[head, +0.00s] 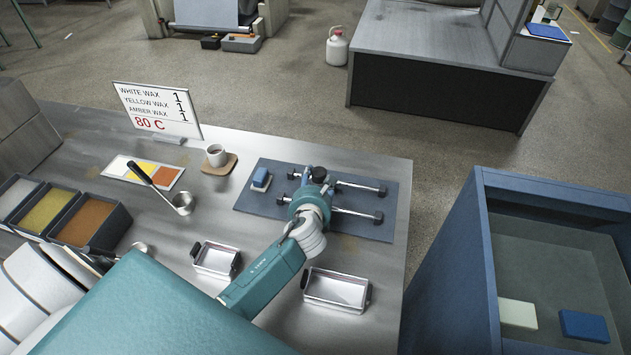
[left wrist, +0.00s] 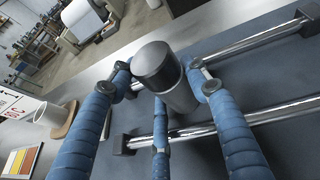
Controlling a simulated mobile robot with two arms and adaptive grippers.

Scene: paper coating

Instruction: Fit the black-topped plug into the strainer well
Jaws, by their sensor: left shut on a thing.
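The black-topped plug (left wrist: 158,65) has a dark round cap over a grey cylindrical body. Its black top (head: 318,173) also shows in the head view, above the blue mat. My left gripper (left wrist: 160,85) has blue ribbed fingers closed around the plug's body, and the plug looks upright. In the head view my left gripper (head: 311,202) is over two chrome rods (head: 355,186) with black end caps, lying on the mat. The plug's lower end is hidden by the fingers. I cannot make out the strainer well. My right gripper is not in view.
Two metal trays (head: 216,260) (head: 338,290) stand in front. A mug (head: 216,155), ladle (head: 182,203) and wax bins (head: 88,222) are left. A blue tank (head: 482,250) stands right of the bench.

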